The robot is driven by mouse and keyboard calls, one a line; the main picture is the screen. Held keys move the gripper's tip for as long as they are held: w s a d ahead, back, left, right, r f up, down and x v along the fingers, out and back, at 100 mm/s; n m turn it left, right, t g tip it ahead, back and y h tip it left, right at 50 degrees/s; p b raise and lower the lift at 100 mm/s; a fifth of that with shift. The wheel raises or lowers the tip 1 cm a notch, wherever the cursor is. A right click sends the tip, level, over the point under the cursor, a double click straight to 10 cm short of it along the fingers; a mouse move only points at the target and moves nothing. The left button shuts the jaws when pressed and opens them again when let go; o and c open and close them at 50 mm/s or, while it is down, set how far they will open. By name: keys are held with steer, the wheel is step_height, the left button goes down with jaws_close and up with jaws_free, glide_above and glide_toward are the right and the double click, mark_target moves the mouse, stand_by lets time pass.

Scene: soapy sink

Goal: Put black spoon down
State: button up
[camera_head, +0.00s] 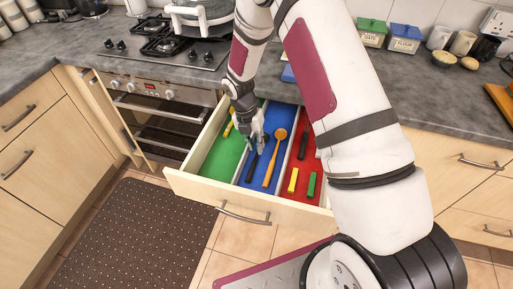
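My gripper (257,142) points down into the open drawer (200,185), over its blue middle compartment (283,113). A thin black utensil, which looks like the black spoon (251,169), shows just below the fingers in that compartment. Its upper part is hidden by the gripper. I cannot tell whether the fingers are closed on it or whether it rests on the drawer floor. An orange spoon (273,160) lies just right of it in the same compartment.
The green compartment (218,158) at left holds a yellow object (228,129). The red compartment (301,165) at right holds a yellow block (293,180), a green block (311,185) and a dark object (303,146). Dividers separate them. A stove (165,45) with a pot stands behind left.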

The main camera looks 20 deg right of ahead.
steer(key=s+r+m+t, duration=0.15)
steer(key=r+m, duration=0.25)
steer(key=r, duration=0.7)
steer(key=s+r+m, duration=0.2)
steer(key=r+m, duration=0.1)
steer(key=r, duration=0.8)
steer(key=s+r+m+t, duration=0.2)
steer(key=s+r+m, duration=1.1)
steer(key=s+r+m+t+y, duration=0.1)
steer(key=s+m+t, duration=0.1)
steer(key=s+m, duration=0.6)
steer(key=shift+s+r+m+y+b, duration=0.15)
steer(key=shift+s+m+y+b, duration=0.25)
steer(key=shift+s, duration=0.85)
steer(key=shift+d, duration=0.15)
